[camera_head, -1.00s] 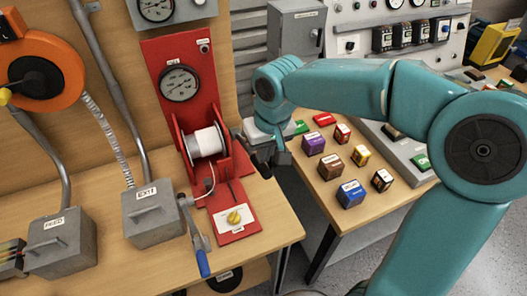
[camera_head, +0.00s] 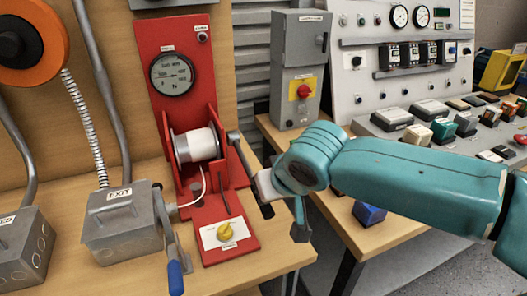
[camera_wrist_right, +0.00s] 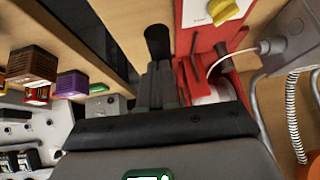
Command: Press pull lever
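The red pull stand (camera_head: 192,85) carries a gauge, a white spool (camera_head: 198,145) and a yellow knob (camera_head: 226,231). A dark lever (camera_head: 247,164) slants down along its right side to a black grip end (camera_head: 267,211). My right gripper (camera_wrist_right: 164,85) is at this lever, beside the stand. In the right wrist view its fingers are close together, and the black grip (camera_wrist_right: 158,42) shows just past their tips. The fingers overlap the lever, so I cannot tell whether they clasp it. My left gripper is out of view.
A grey EXIT box (camera_head: 122,222) with a blue-handled lever (camera_head: 175,277) stands left of the stand. A second table at right holds a blue block (camera_head: 369,213) and a grey control panel (camera_head: 400,65). A gap separates the tables.

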